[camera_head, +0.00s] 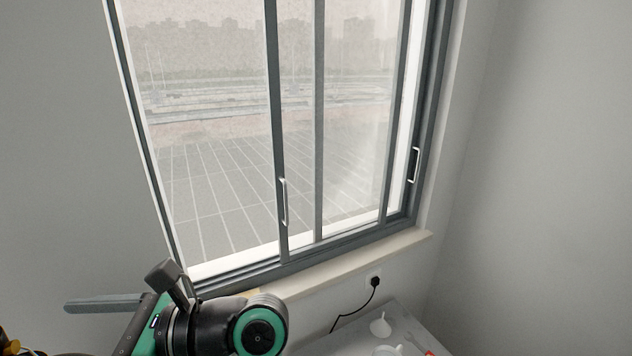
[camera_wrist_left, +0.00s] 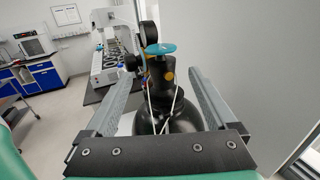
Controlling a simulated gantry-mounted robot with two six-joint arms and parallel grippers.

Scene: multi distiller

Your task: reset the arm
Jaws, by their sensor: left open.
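My left arm (camera_head: 215,325) enters the camera_head view at the lower left, below the window. Its black and green joints are folded close to the camera. My left gripper (camera_wrist_left: 163,72) shows in the left wrist view with its two long grey fingers wide apart. Nothing is held between them. A black rounded body with a teal disc on top and white cables (camera_wrist_left: 165,110) shows beyond the fingers, in line with the gap. I cannot tell how far it is from the fingers. My right arm and gripper are not in view.
A sliding window (camera_head: 280,130) with a sill (camera_head: 350,270) fills the middle of the head view. A grey table (camera_head: 405,335) with white funnel-like ware (camera_head: 381,326) stands at the lower right. In the wrist view, lab equipment (camera_wrist_left: 112,65) and blue cabinets (camera_wrist_left: 35,78) stand at the left.

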